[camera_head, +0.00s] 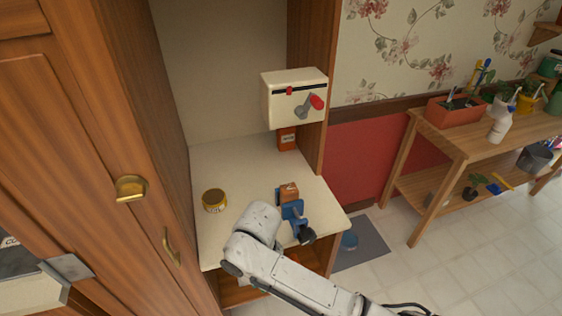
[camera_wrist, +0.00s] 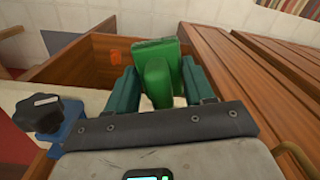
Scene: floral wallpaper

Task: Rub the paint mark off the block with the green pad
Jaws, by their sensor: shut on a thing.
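The block (camera_head: 289,190) is orange-brown and sits in a blue vise (camera_head: 292,209) on the cream worktop. A darker patch shows on it, too small to tell whether it is the paint mark. My gripper (camera_wrist: 160,78) is shut on the green pad (camera_wrist: 155,50), which stands up between its teal fingers in the wrist view. In the head view my arm hides the gripper and pad, left of the vise. Part of the blue vise, with its dark knob (camera_wrist: 48,114), shows at the left of the wrist view. The block is not clearly seen there.
A round yellow-brown tin (camera_head: 214,200) stands left on the worktop (camera_head: 240,165). A cream box with a crank (camera_head: 293,98) is mounted above the back right, over an orange box (camera_head: 287,138). A tall wooden cabinet (camera_head: 110,130) borders the left side.

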